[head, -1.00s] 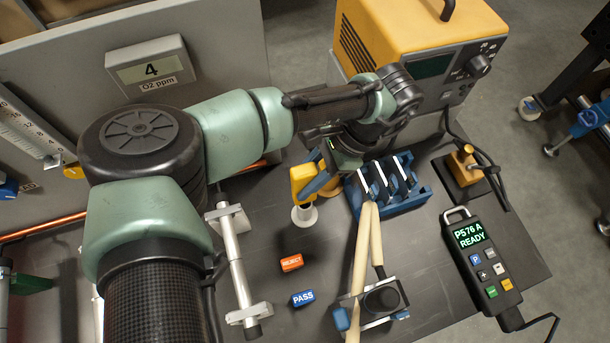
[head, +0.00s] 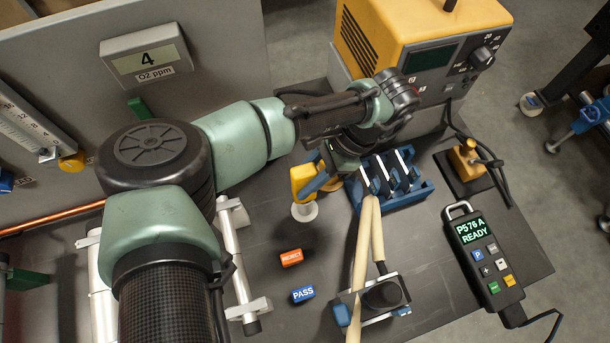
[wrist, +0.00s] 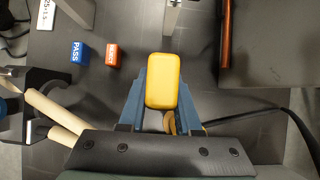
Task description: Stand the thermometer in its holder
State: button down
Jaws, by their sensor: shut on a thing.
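The yellow thermometer (head: 302,181) is upright in my gripper (head: 318,184), left of the blue rack. In the wrist view the thermometer's yellow top (wrist: 163,80) sits between the two blue fingers of my gripper (wrist: 160,90), which are shut on it. A white round piece (head: 304,212), which looks like the holder, shows directly under the thermometer in the head view. The yellow body covers part of it. I cannot tell whether the thermometer's lower end is inside it or above it. The wrist view hides the white piece.
The blue rack (head: 411,191) with upright plates stands close right of my gripper. Orange REJECT (head: 291,258) and blue PASS (head: 303,294) blocks lie in front. A clamp with pale handles (head: 362,258) lies at front right. A metal bar (head: 236,265) is to the left.

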jog(key=c, duration=0.5)
grip_release()
jog(key=b+v, duration=0.1)
jog(key=v, duration=1.2)
